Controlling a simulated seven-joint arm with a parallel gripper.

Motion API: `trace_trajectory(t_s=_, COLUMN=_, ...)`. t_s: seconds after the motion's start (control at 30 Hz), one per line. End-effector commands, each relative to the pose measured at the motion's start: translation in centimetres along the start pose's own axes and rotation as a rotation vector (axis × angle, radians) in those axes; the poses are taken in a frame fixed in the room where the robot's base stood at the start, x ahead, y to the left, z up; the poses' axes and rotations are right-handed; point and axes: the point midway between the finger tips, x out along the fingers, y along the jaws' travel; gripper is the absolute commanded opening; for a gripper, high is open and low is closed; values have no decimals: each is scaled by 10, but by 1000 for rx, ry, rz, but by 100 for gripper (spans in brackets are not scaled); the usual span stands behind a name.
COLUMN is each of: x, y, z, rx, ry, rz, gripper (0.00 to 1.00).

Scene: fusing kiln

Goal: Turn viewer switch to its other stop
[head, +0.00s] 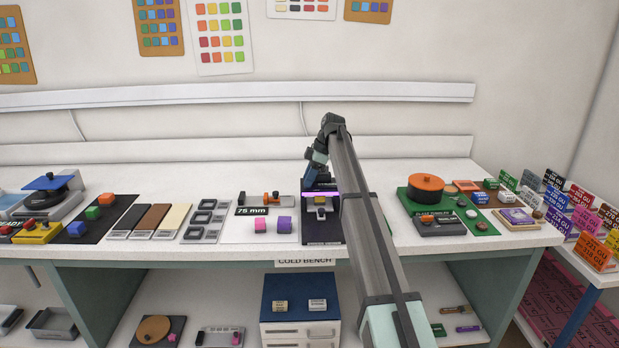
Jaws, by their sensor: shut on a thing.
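The viewer (321,228) is a small dark stand near the front edge of the bench, with a glowing purple strip across its top and a small yellow piece under it. My gripper (318,186) reaches down at the back and top of the viewer, just above the purple strip. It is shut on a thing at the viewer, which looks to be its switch. The switch itself is hidden by the gripper and too small to make out, so I cannot tell which stop it is at.
Left of the viewer are pink (261,225) and purple (284,225) blocks and a 75 mm gauge (252,210). My forearm passes over the bench just right of the viewer.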

Motion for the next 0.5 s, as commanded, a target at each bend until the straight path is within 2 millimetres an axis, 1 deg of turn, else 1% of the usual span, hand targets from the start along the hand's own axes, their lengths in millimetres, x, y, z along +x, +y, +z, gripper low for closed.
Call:
trace_trajectory(t_s=0.03, x=1, y=-1, z=0, rx=-2, ry=-1, rz=-2, gripper=8)
trace_trajectory(t_s=0.07, x=1, y=-1, z=0, rx=-2, ry=-1, rz=-2, gripper=39)
trace_trajectory(t_s=0.1, x=1, y=-1, z=0, rx=-2, ry=-1, rz=-2, gripper=43)
trace_trajectory(t_s=0.3, x=0, y=0, z=0, rx=-1, ry=0, rz=-1, gripper=62)
trace_trajectory(t_s=0.33, x=0, y=0, z=0, rx=-1, ry=0, rz=-1, gripper=64)
trace_trajectory(t_s=0.5, x=0, y=0, z=0, rx=0, ry=0, rz=0, gripper=64)
